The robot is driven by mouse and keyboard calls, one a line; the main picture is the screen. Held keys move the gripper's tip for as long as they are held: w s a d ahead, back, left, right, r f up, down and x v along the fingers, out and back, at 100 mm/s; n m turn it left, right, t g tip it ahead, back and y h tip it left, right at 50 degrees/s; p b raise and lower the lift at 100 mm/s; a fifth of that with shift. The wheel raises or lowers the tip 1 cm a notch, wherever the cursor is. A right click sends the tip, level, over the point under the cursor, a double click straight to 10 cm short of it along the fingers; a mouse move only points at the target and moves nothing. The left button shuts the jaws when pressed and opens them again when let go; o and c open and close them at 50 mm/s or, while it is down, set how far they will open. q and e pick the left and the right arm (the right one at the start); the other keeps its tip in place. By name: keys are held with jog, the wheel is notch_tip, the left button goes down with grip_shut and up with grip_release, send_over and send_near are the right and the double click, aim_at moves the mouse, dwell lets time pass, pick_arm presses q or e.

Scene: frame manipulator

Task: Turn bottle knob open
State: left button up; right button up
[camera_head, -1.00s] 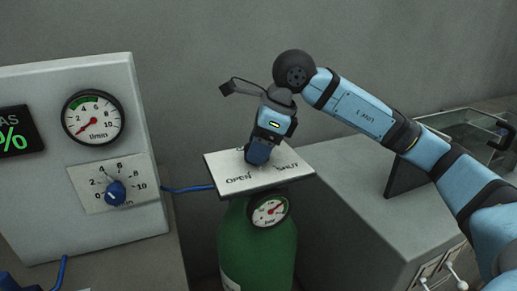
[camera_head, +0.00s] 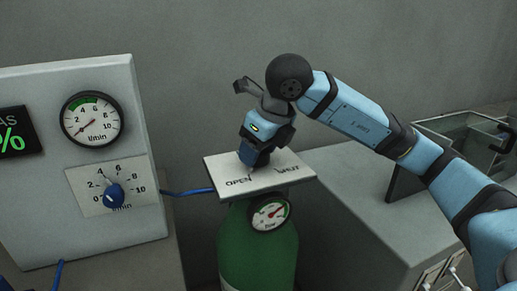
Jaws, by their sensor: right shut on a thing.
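The green bottle (camera_head: 258,250) stands upright in the middle, with a round pressure gauge (camera_head: 270,213) on its front. A white plate (camera_head: 220,170) marked OPEN on the left and SHUT on the right sits on top. My right gripper (camera_head: 253,155) points down at the plate from above and is shut on the bottle knob, which is mostly hidden by the fingers. The gripper is turned so that its lit side faces left. My left gripper is not in view.
A grey panel (camera_head: 145,220) at the left carries a flow gauge (camera_head: 92,119) and a blue dial knob (camera_head: 114,195). A blue hose (camera_head: 187,192) runs from it toward the bottle. A grey cabinet (camera_head: 360,200) with a glass-sided box (camera_head: 455,135) stands at the right.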

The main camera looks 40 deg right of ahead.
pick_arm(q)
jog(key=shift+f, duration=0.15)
pick_arm(e)
jog(key=o, duration=0.9)
pick_arm(q)
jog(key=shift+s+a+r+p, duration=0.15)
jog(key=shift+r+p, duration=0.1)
jog(key=shift+p, duration=0.7)
pick_arm(e)
jog(key=shift+v, duration=6.95)
jog(key=shift+s+f, duration=0.1)
jog(key=shift+f, duration=0.05)
